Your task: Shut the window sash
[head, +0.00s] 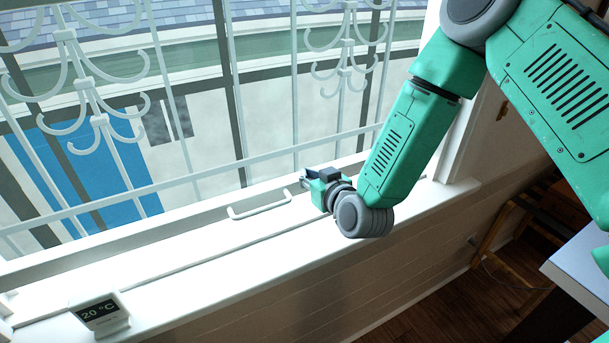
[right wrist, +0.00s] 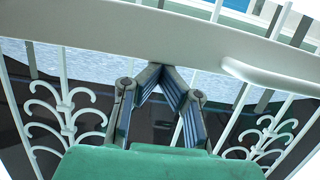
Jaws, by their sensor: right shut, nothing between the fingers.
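The window sash shows in the head view as a long white bottom rail (head: 130,237) running along the sill, with a white bar handle (head: 259,207) on it. My right gripper (head: 305,178) is at the rail, just right of the handle. In the right wrist view the fingers of my right gripper (right wrist: 158,68) meet at their tips, shut and empty. The tips overlap the edge of the white rail (right wrist: 110,30); I cannot tell whether they touch it. The handle (right wrist: 272,74) is right of the fingers there. My left gripper is not in view.
A white grille (head: 345,75) with scrolled bars stands outside the window. A small thermometer (head: 101,313) reading 20 °C stands on the white sill (head: 215,278) at the left. A table corner (head: 580,262) and a wooden chair (head: 520,225) are at the right.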

